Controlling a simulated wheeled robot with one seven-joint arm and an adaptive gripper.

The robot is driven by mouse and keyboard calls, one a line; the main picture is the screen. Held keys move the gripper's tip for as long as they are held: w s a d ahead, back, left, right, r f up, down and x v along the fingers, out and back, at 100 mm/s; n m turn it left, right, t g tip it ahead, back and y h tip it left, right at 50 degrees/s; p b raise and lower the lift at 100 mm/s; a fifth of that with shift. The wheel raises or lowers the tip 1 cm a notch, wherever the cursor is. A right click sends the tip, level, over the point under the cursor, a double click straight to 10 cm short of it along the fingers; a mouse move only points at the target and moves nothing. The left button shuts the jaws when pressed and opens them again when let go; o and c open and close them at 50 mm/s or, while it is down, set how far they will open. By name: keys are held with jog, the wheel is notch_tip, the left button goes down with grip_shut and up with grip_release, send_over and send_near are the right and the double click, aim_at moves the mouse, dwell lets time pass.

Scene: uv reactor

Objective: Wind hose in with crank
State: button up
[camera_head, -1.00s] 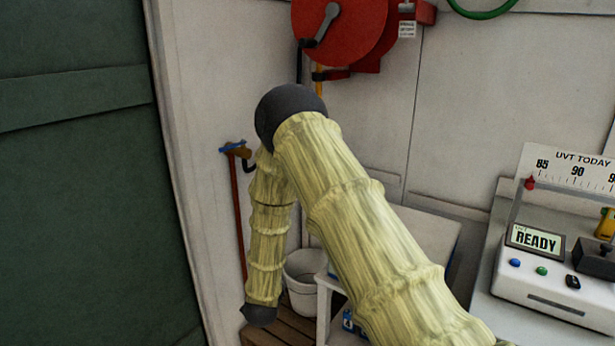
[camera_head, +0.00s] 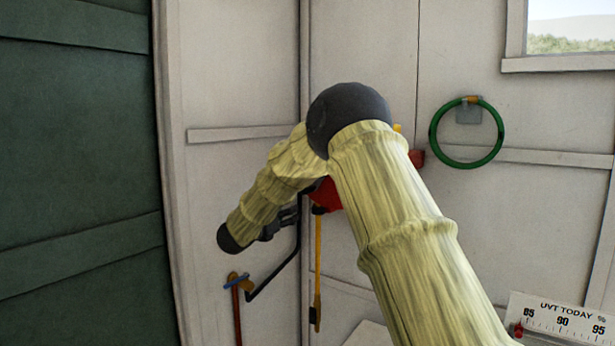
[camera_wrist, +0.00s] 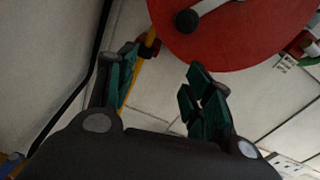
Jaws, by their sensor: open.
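The red hose reel (camera_wrist: 235,32) fills the top right of the wrist view. A dark round crank knob (camera_wrist: 187,21) shows on its face. In the head view the reel (camera_head: 327,195) is mostly hidden behind my arm, and the crank is hidden there. My gripper (camera_wrist: 158,80) is open and empty, its green-padded fingers spread just below the reel. The knob is beyond the fingertips, apart from them. A yellow hose length (camera_head: 318,265) hangs below the reel; it also shows near the left finger in the wrist view (camera_wrist: 148,48).
A black pipe (camera_head: 277,272) runs along the wall left of the reel, beside a blue-handled fitting on a rust-red pipe (camera_head: 237,310). A green hose ring (camera_head: 433,137) hangs on the right wall. A UVT gauge (camera_head: 562,322) stands at lower right. A dark green panel (camera_head: 75,180) is at left.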

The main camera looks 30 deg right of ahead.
notch_tip(320, 180, up, 6)
jog(key=d+m+g+p, duration=0.1)
jog(key=d+m+p, duration=0.1)
jog(key=m, duration=0.1)
jog(key=p+x, duration=0.4)
jog(key=x, duration=0.5)
jog(key=shift+r, duration=0.15)
jog(key=shift+w+d+p, duration=0.15)
jog(key=shift+d+p, duration=0.25)
jog(key=shift+d, duration=0.1)
jog(key=shift+c, duration=0.2)
grip_shut()
